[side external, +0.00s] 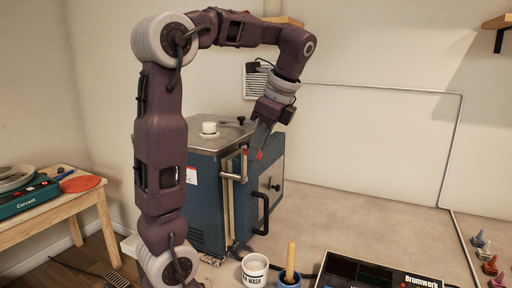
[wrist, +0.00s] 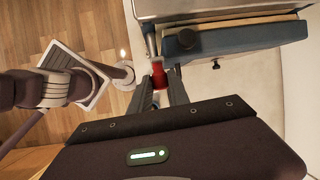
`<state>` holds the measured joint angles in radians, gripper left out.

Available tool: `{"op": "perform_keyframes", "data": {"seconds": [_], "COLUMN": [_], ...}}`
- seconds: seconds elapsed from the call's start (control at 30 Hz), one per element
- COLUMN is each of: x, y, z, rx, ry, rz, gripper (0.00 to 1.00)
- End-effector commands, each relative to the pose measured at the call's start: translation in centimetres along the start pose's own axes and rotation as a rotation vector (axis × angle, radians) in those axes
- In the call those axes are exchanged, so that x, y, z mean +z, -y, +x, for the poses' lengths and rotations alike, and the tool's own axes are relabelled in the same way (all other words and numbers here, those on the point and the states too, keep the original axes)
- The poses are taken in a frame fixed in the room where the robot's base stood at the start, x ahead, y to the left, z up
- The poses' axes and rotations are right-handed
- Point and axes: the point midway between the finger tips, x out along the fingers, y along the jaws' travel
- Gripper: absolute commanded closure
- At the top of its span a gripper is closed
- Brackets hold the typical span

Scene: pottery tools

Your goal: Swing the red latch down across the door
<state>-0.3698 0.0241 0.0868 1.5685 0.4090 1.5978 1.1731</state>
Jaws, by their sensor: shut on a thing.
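The blue kiln (side external: 206,205) stands on the worktop with its door (side external: 270,178) at the right side, bearing a black handle (side external: 262,212). The door also shows in the wrist view (wrist: 240,39). The red latch (wrist: 158,75) is at the edge of the door, between my fingertips. In the side view only small red parts (side external: 244,151) show near a metal bracket. My gripper (side external: 257,148) points down beside the upper edge of the door. In the wrist view my gripper (wrist: 160,88) is shut on the red latch. The fingers hide much of the latch.
A white cup (side external: 255,269) and a blue pot with a wooden-handled tool (side external: 290,262) stand in front of the kiln. A black boxed device (side external: 372,272) lies to their right. A wooden table (side external: 62,210) is at left.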

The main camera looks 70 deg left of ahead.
Motion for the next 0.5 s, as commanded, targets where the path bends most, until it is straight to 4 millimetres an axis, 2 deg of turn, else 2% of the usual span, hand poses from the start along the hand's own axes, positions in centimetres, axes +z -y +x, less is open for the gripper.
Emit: {"op": "perform_keyframes", "data": {"seconds": [0.5], "x": [-0.6], "y": [3.1], "z": [0.8], "rx": [0.304], "ry": [0.014], "rz": [0.130], "gripper": [1.00]}}
